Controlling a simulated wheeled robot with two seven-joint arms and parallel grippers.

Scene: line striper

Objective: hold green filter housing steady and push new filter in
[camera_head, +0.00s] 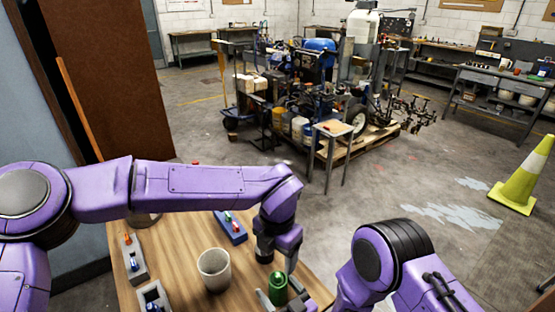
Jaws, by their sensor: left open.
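The green filter housing (278,288) stands upright near the front edge of the wooden table. My left gripper (277,270) is open and points down at it, with its fingers close around the housing's top. I cannot tell whether they touch it. My right arm comes in from the lower right. I cannot make out a new filter for certain.
A pale cup (214,270) stands left of the housing. A blue tray (236,238) with small red and green parts lies behind it. Grey holders (134,258) with small parts sit at the table's left. A cart with machinery and a yellow cone (520,178) stand beyond on the floor.

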